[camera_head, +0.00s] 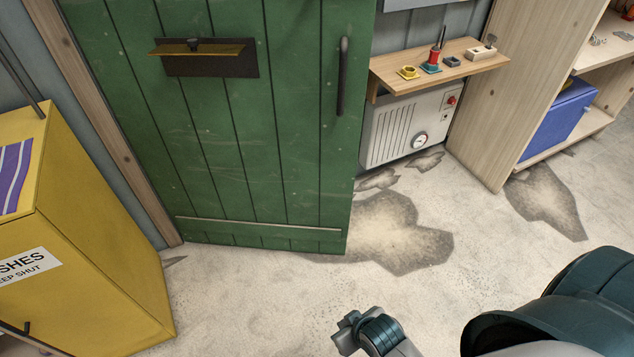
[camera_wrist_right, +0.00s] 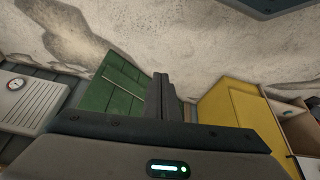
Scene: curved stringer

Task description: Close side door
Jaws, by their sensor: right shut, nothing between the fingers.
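The green plank door (camera_head: 230,140) fills the upper middle of the head view, with a dark upright handle (camera_head: 343,78) near its right edge. Its left edge meets a wooden frame post (camera_head: 115,130). Its right edge appears to stand out from the wall, so it looks ajar; the right post is hidden. My right gripper (camera_head: 346,332) is low in the head view, over the floor, apart from the door. In the right wrist view its fingers (camera_wrist_right: 163,92) are together and empty, with the door (camera_wrist_right: 118,88) beyond them. My left gripper is not in view.
A yellow cabinet (camera_head: 95,235) stands at the left. A grey heater (camera_head: 410,125) under a small wooden shelf (camera_head: 440,66) is right of the door. A wooden shelving unit (camera_head: 500,110) holds a blue box (camera_head: 557,122). The stained floor (camera_head: 270,290) before the door is clear.

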